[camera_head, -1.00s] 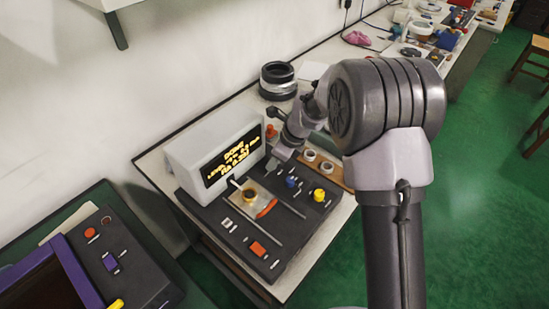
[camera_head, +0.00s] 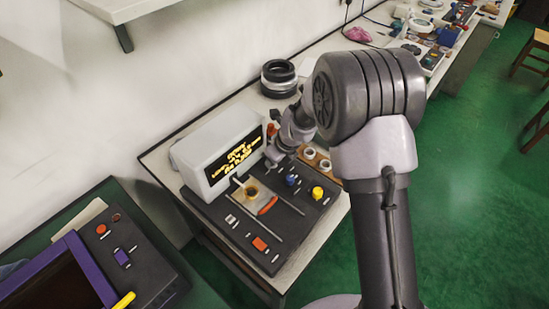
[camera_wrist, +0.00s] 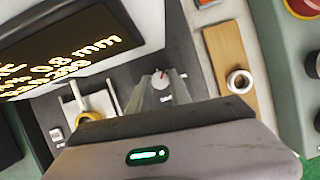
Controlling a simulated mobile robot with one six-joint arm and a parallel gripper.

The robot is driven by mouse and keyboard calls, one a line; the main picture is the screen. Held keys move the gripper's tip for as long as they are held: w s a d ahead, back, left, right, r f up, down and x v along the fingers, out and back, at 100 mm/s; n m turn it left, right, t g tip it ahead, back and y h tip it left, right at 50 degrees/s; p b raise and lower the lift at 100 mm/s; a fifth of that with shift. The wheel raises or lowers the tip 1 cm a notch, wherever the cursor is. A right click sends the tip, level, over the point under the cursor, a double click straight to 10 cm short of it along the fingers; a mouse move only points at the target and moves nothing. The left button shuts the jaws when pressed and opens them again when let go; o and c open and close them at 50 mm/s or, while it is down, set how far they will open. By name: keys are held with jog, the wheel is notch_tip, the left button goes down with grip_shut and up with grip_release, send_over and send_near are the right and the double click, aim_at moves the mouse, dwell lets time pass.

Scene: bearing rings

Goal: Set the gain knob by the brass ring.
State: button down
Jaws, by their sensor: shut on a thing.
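The gain knob (camera_wrist: 161,81) is a small pale dial with a red mark, on the dark panel below the display. My gripper (camera_wrist: 164,88) has its two fingers on either side of the knob, shut on it. In the head view my gripper (camera_head: 273,158) is by the right end of the display (camera_head: 236,162), and the knob cannot be made out there. The brass ring (camera_head: 252,191) sits on a light plate on the panel, left of my gripper; it also shows in the wrist view (camera_wrist: 93,124), partly hidden by my gripper body. The display carries yellow text, including "0.8 mm".
A wooden strip (camera_wrist: 227,62) with pale rings (camera_head: 309,153) lies to the right of the panel. Blue (camera_head: 291,180), yellow (camera_head: 318,193) and red-orange (camera_head: 260,244) controls stand on the panel. Black and white coils (camera_head: 279,78) stand behind.

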jog(key=c, duration=1.2)
grip_release()
jog(key=p+v, duration=0.6)
jog(key=v, duration=1.1)
jog(key=shift+s+r+p, duration=0.1)
jog(key=shift+r+p, duration=0.1)
jog(key=shift+p, duration=0.15)
